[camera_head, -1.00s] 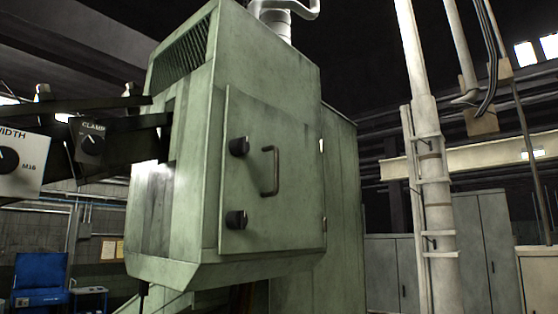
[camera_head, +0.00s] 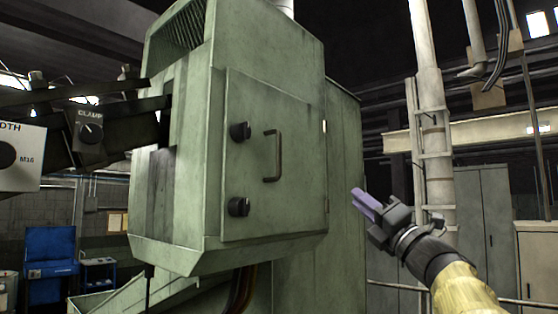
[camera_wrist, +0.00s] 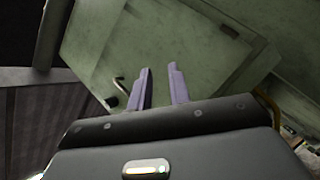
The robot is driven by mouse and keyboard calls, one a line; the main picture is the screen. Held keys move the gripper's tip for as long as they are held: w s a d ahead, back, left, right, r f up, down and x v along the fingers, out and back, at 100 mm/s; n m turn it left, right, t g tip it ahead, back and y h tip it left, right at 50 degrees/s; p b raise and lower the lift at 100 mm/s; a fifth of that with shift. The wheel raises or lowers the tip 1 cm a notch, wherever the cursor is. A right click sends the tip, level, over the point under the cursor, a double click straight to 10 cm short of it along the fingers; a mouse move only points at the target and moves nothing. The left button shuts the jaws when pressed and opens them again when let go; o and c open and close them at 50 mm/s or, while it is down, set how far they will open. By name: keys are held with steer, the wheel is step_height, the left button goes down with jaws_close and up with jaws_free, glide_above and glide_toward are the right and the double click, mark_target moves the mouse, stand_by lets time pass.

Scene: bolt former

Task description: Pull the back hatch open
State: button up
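The hatch (camera_head: 300,205) is a green panel on the side of the green machine housing. It lies flush with the housing and looks shut. It has a dark U-shaped handle (camera_head: 279,156) in its middle and two black knobs (camera_head: 239,131) along its left edge. My gripper (camera_head: 360,202) is to the right of the hatch and apart from it, with nothing held. In the wrist view its two purple fingers (camera_wrist: 160,78) stand apart with an empty gap between them. Green panels fill the view beyond; a small dark part shows left of the fingers, not clear which.
A control box with a clamp dial (camera_head: 91,132) is on dark arms at the left. A pale vertical pipe (camera_head: 436,150) stands behind my arm at the right, with grey cabinets (camera_head: 490,230) behind. The space between my gripper and the handle looks clear.

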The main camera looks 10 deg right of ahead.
steer(key=s+a+r+n+g+y, duration=0.5)
steer(key=s+n+g+y, duration=0.2)
steer(key=n, duration=0.8)
steer(key=shift+s+r+g+p, duration=0.25)
steer(key=shift+g+p, duration=0.1)
steer(key=shift+g, duration=0.25)
steer(key=shift+a, duration=0.1)
step_height(320, 180, up, 7)
steer(key=p, duration=1)
glide_above(279, 172)
steer(key=shift+w+d+f, duration=0.15)
steer(key=shift+d, duration=0.05)
steer(key=shift+w+a, duration=0.15)
steer(key=shift+a, duration=0.05)
steer(key=shift+y, duration=0.3)
